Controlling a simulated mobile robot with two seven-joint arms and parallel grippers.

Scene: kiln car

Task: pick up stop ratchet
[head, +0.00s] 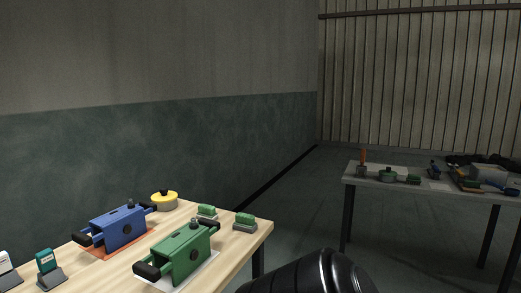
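I cannot tell which thing, if any, is the stop ratchet. On the near wooden table (246,247) stand a blue boxy device (117,228) with black handles and a green boxy device (185,252) of similar shape. Each has a small knob on top. Two small green blocks on grey bases, one (207,212) behind and one (245,222) at the right corner, stand near the table's far edge. Neither of my grippers is in view. A black rounded part of my arm shows at the bottom centre.
A yellow round pot (165,200) with a black knob stands at the back of the near table. A teal card on a stand (47,268) is at the front left. A second table (410,187) with several items stands at the right; open floor lies between the tables.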

